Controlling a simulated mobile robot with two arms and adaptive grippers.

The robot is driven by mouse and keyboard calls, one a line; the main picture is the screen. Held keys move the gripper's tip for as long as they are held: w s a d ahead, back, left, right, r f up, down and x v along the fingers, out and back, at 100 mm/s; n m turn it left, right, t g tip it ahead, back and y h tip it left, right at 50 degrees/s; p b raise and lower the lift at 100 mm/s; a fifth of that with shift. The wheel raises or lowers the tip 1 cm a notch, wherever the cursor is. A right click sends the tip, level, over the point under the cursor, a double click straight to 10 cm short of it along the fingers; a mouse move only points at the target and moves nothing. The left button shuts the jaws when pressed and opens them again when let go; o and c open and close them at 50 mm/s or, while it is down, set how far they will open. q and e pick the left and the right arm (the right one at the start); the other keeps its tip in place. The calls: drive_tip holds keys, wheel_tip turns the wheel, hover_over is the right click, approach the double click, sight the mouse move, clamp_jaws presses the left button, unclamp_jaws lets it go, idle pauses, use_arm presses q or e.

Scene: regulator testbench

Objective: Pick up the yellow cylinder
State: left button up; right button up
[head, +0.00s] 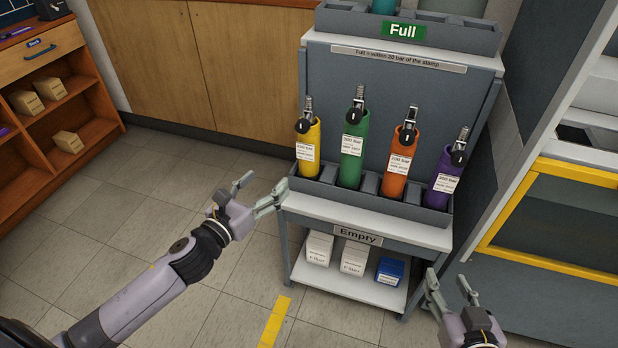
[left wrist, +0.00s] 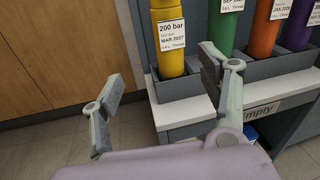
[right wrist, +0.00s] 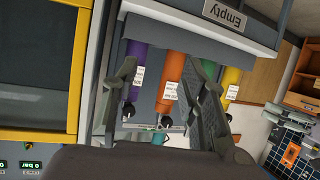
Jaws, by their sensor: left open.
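The yellow cylinder (head: 308,150) stands in the leftmost slot of the grey rack on the "Empty" shelf, with a black and metal valve on top and a white label. In the left wrist view the yellow cylinder (left wrist: 168,40) shows a "200 bar" label, and its top is cut off. My left gripper (head: 262,193) is open and empty, left of and in front of the rack, apart from the cylinder. Its fingers also frame the left wrist view (left wrist: 160,85). My right gripper (head: 452,292) is open and empty, low at the right of the rack; its fingers show in the right wrist view (right wrist: 168,90).
Green (head: 353,150), orange (head: 398,165) and purple (head: 444,180) cylinders stand right of the yellow one. The rack (head: 330,195) has low walls. White boxes and a blue box (head: 390,270) sit on the lower shelf. A yellow-framed cabinet (head: 575,175) stands at right. The floor at left is clear.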

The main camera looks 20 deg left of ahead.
sight(302, 147)
use_arm(q)
drive_tip(key=shift+m+h, duration=0.3)
drive_tip(key=shift+m, duration=0.5)
drive_tip(key=x, duration=0.3)
drive_tip(key=r+b+x, duration=0.1)
drive_tip(key=x, duration=0.3)
drive_tip(key=d+r+b+x, duration=0.1)
drive_tip(key=x, duration=0.3)
drive_tip(key=shift+w+d, duration=0.1)
drive_tip(key=shift+w, duration=0.25)
drive_tip(key=b+x, duration=0.1)
drive_tip(key=x, duration=0.3)
drive_tip(key=shift+w+f+b, duration=0.2)
drive_tip(key=shift+b, duration=0.2)
drive_tip(key=shift+w+d, duration=0.2)
drive_tip(key=shift+w, duration=0.2)
use_arm(e)
wheel_tip(302, 147, up, 17)
drive_tip(key=s+a+t+y, duration=0.1)
drive_tip(key=a+t+y, duration=0.1)
drive_tip(key=t, duration=0.8)
drive_tip(key=shift+r+y, duration=0.2)
drive_tip(key=shift+y, duration=0.5)
use_arm(q)
drive_tip(key=c, duration=1.5)
drive_tip(key=shift+r, duration=0.2)
